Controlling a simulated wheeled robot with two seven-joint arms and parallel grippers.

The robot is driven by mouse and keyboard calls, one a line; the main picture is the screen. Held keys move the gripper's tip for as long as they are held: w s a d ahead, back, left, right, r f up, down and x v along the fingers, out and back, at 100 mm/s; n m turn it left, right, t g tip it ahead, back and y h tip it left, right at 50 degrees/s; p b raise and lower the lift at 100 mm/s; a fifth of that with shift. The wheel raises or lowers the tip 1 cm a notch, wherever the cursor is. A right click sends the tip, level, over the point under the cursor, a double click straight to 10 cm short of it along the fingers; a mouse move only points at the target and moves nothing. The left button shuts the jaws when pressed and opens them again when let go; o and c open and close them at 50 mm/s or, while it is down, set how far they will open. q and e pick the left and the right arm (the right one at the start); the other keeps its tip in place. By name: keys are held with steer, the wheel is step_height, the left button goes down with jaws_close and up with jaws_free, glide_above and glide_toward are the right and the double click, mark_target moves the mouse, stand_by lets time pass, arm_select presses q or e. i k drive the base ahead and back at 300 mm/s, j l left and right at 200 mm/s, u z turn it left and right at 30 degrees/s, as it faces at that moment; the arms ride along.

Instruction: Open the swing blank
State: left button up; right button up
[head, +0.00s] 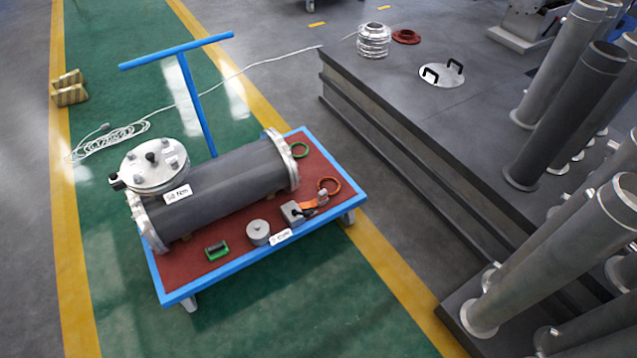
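A dark grey cylindrical shell (222,185) with light metal end flanges lies along a cart. The swing blank (143,172), a round pale metal disc, lies flat above the shell's left end. Several bolts or nuts and a dark central knob (151,157) stand on it. A small dark fitting (116,182) sits at its left edge. What lies under the disc is hidden, and I cannot tell how tight the bolts are. A white label (177,194) hangs in front of it. Neither of my grippers is in view.
The blue-framed cart (250,280) has a red deck with a green-handled item (216,250), a grey round part (258,232), an orange-strapped tool (301,209) and rings. Its blue T-handle (190,85) rises behind. A dark platform and pipes (575,100) stand right. Green floor is clear in front.

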mark_target(151, 159)
steer(key=i+j+u, duration=0.2)
steer(key=j, duration=0.3)
steer(key=i+j+u, duration=0.2)
steer(key=i+j, duration=0.2)
steer(key=i, duration=0.1)
